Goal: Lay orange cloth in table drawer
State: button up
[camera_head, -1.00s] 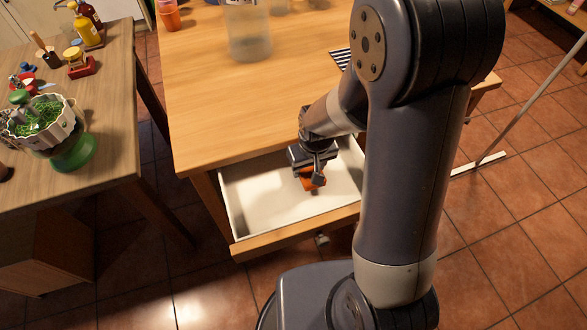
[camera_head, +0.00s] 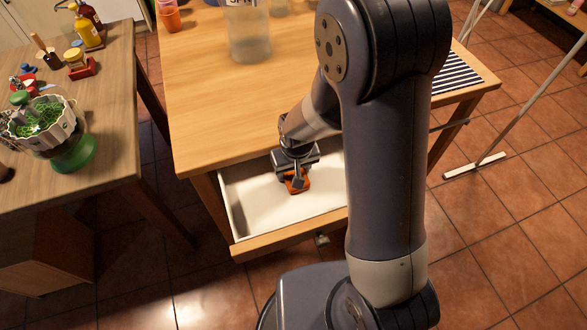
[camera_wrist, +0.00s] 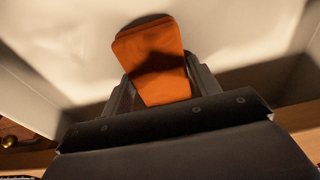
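The orange cloth (camera_head: 297,184) is at the fingers of my gripper (camera_head: 296,177), inside the open table drawer (camera_head: 248,207). In the wrist view the cloth (camera_wrist: 155,60) sticks out from between the fingers over the white drawer floor (camera_wrist: 60,50). The gripper appears shut on the cloth's near end. A dark shadow falls on the cloth and the floor beside it. Whether the cloth touches the drawer floor I cannot tell. The drawer's right part is hidden behind my arm. No other thing shows inside the visible part of the drawer.
The wooden table (camera_head: 215,110) above the drawer holds a glass jar (camera_head: 248,35), an orange cup (camera_head: 170,17) and a striped cloth (camera_head: 457,75). A side table (camera_head: 115,100) with bottles and a green-footed bowl (camera_head: 72,150) stands left. A pole with a white foot (camera_head: 475,166) is on the right.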

jog(key=o, duration=0.3)
notch_tip(320, 180, up, 12)
jog(key=s+p, duration=0.1)
jog(key=shift+s+d+p, duration=0.25)
jog(key=shift+s+p, duration=0.1)
jog(key=shift+s, duration=0.05)
jog(key=shift+r, duration=0.1)
jog(key=shift+c, duration=0.3)
dwell(1.0)
